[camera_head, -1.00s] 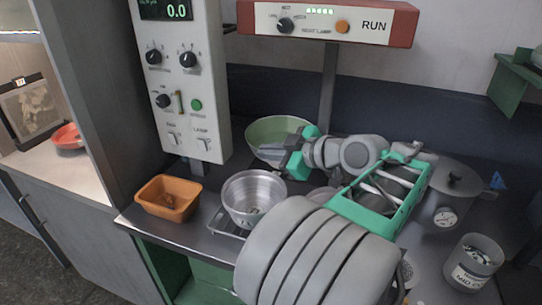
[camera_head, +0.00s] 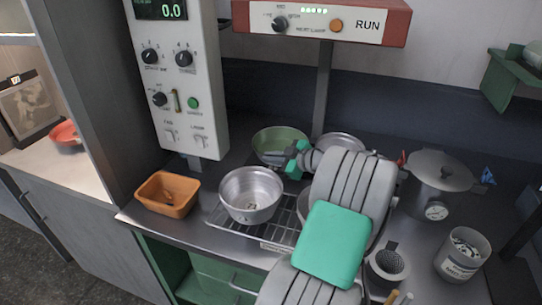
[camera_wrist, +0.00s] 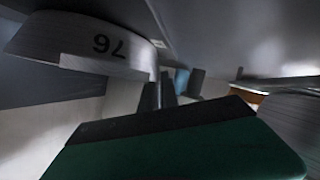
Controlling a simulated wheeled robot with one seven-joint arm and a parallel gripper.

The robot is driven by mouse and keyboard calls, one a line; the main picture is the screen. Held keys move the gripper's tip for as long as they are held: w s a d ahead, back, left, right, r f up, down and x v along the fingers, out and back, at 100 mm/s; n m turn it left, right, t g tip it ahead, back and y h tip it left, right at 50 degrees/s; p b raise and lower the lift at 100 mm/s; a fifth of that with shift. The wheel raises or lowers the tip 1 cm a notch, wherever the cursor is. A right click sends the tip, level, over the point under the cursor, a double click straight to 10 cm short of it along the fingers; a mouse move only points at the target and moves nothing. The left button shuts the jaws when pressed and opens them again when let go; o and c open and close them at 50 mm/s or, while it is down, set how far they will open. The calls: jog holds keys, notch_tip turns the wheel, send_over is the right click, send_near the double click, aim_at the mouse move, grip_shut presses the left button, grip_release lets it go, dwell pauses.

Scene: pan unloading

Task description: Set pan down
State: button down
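A bowl-shaped pan with a greenish inside (camera_head: 272,140) is at the back of the counter in the head view. My gripper (camera_head: 294,163), with green fingers, is at its right front edge. It overlaps the pan's rim there, and I cannot tell whether it grips it. In the wrist view a grey pan-like body (camera_wrist: 75,40) with an upside-down number fills the upper left. A black-edged green finger (camera_wrist: 170,145) fills the bottom. The finger gap is not clear. A silver pot (camera_head: 250,206) stands at the front left of a wire rack (camera_head: 283,228).
An orange tub (camera_head: 167,208) sits left of the rack. A lidded pot (camera_head: 437,185), a white container (camera_head: 458,262) and a dark mesh cup (camera_head: 390,268) stand at the right. A control panel (camera_head: 205,100) hangs at the left. My arm covers the middle right.

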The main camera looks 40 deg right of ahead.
jog(key=c, duration=1.6)
grip_release()
jog(key=shift+r, duration=0.1)
jog(key=shift+s+r, duration=0.1)
jog(key=shift+s, duration=0.1)
jog(key=b+v, duration=0.1)
jog(key=v, duration=0.6)
jog(key=shift+s, duration=0.1)
